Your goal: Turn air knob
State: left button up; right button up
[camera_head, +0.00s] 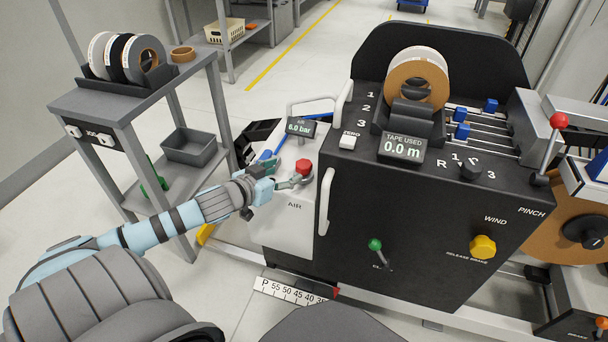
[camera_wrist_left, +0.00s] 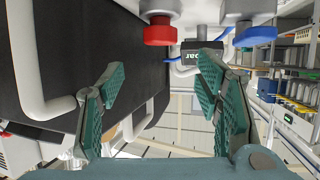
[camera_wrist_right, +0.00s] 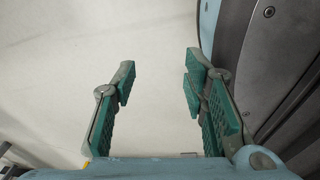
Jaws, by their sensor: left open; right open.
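The red air knob (camera_head: 303,168) stands on the white panel marked AIR (camera_head: 287,222), below a small gauge reading 6.0 bar (camera_head: 300,127). My left gripper (camera_head: 284,174) is open beside the knob, on its left in the head view. In the left wrist view the red knob (camera_wrist_left: 160,32) is at the top, beyond and between the open fingers (camera_wrist_left: 160,85), with nothing held. The gauge (camera_wrist_left: 205,50) shows there behind the right finger's tip. My right gripper (camera_wrist_right: 160,80) is open and empty over pale floor in the right wrist view; the head view does not show it.
A black machine (camera_head: 350,240) stands right of the air panel, with a white handle (camera_head: 325,202) close to the knob. A grey cart (camera_head: 125,98) with tape rolls is at the left. A blue knob (camera_wrist_left: 255,36) and hose are near the left gripper.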

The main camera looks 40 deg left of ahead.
aim_at(303, 164)
pick_arm(q)
jog(key=b+x, duration=0.1)
jog(key=x, duration=0.1)
jog(key=f+b+x, duration=0.1)
jog(key=b+x, duration=0.1)
jog(key=shift+w, duration=0.15)
jog(key=b+x, duration=0.3)
jog(key=x, duration=0.2)
jog(key=shift+w, duration=0.8)
pick_arm(e)
jog(key=w+a+f+m+t, duration=0.1)
jog(key=w+a, duration=0.3)
jog(key=w, duration=0.8)
jog(key=shift+w+f+t+y, duration=0.2)
jog(key=shift+w+t+y, duration=0.15)
jog(key=shift+t, duration=0.35)
pick_arm(q)
jog(key=shift+c, duration=0.2)
